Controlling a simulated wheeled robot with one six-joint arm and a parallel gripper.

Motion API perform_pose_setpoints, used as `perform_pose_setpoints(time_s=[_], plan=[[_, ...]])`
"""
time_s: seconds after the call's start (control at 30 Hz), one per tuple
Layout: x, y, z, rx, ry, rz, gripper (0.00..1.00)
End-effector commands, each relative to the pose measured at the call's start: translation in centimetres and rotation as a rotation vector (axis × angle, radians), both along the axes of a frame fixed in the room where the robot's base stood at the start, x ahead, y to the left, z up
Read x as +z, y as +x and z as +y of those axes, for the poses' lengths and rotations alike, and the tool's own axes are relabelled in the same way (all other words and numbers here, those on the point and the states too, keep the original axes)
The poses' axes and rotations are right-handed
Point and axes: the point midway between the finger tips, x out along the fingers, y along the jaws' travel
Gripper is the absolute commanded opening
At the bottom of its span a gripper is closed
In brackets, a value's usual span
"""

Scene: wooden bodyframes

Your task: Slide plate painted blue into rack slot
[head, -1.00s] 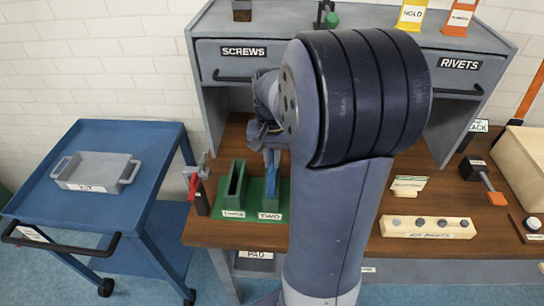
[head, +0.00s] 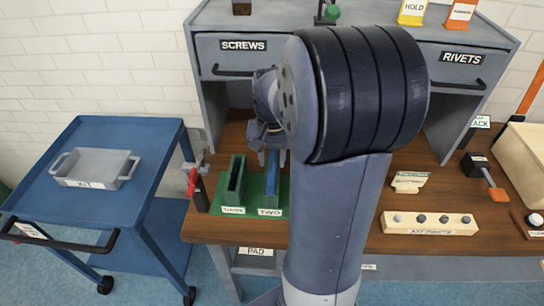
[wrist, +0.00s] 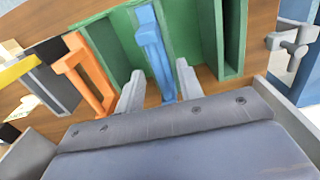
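The green rack (head: 234,205) stands on the wooden bench, with slots labelled THREE and TWO showing. The blue plate (head: 272,178) stands upright in the slot marked TWO; in the wrist view the plate (wrist: 155,50) reaches down between my fingers. My gripper (wrist: 158,92) is open, with one finger on each side of the plate and a visible gap on both sides. In the head view my gripper (head: 268,152) is at the top of the plate, partly hidden by my arm. The plate's lower end and the rack's right part are hidden in the head view.
An orange piece (wrist: 84,75) is beside the rack in the wrist view. A clamp with a red handle (head: 193,182) stands left of the rack. A blue cart (head: 95,210) with a grey tray (head: 95,168) is at left. A peg block (head: 430,223) lies right of my arm.

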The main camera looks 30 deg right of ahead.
Motion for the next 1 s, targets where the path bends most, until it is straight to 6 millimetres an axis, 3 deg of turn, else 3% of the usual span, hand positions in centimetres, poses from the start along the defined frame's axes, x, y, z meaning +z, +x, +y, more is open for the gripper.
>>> perform_pose_setpoints(time_s=[0.27, 0.7, 1.0], plan=[[0.6, 0.0, 0.0, 0.000, -0.001, -0.001, 0.35], [8.7, 0.0, 0.0, 0.000, -0.001, -0.004, 0.35], [10.8, 0.0, 0.0, 0.000, -0.001, -0.001, 0.35]])
